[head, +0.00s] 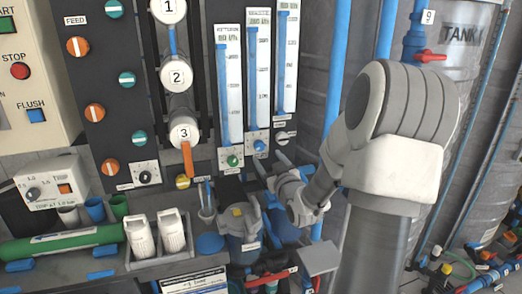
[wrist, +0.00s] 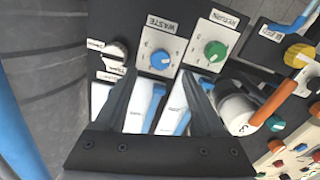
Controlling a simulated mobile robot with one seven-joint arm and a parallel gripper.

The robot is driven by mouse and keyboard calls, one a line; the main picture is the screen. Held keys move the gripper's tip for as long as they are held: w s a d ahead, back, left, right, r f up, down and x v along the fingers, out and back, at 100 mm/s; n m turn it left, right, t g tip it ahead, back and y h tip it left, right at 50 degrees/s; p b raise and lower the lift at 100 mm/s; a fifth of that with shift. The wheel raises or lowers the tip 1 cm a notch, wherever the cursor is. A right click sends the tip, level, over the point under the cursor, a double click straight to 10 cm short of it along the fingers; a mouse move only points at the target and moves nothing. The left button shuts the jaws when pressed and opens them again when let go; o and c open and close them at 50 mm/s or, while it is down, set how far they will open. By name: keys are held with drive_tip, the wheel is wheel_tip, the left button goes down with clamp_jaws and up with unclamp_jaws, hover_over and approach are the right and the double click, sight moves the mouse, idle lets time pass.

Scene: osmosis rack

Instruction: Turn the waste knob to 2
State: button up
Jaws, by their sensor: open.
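The waste knob is a blue dial on a white plate labelled WASTE in the wrist view (wrist: 161,59). Its label reads upside down there, and the number it points to is too small to tell. A blue knob below the middle flow tube in the head view (head: 259,145) looks like the same one. My gripper (wrist: 159,73) is open and empty, its two dark fingertips on either side of the waste plate's lower part in the picture. I see no contact with the knob. In the head view, my gripper (head: 285,184) is below and right of the blue knob.
A green knob (wrist: 214,51) sits close beside the waste knob, near one finger. Flow tubes (head: 258,80) rise above the knobs. An orange lever (head: 187,158) sticks out to the left, and blue pipes (head: 334,90) stand right.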

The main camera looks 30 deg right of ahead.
sight(260, 148)
drive_tip(key=x, duration=0.7)
drive_tip(key=shift+w, duration=0.2)
clamp_jaws()
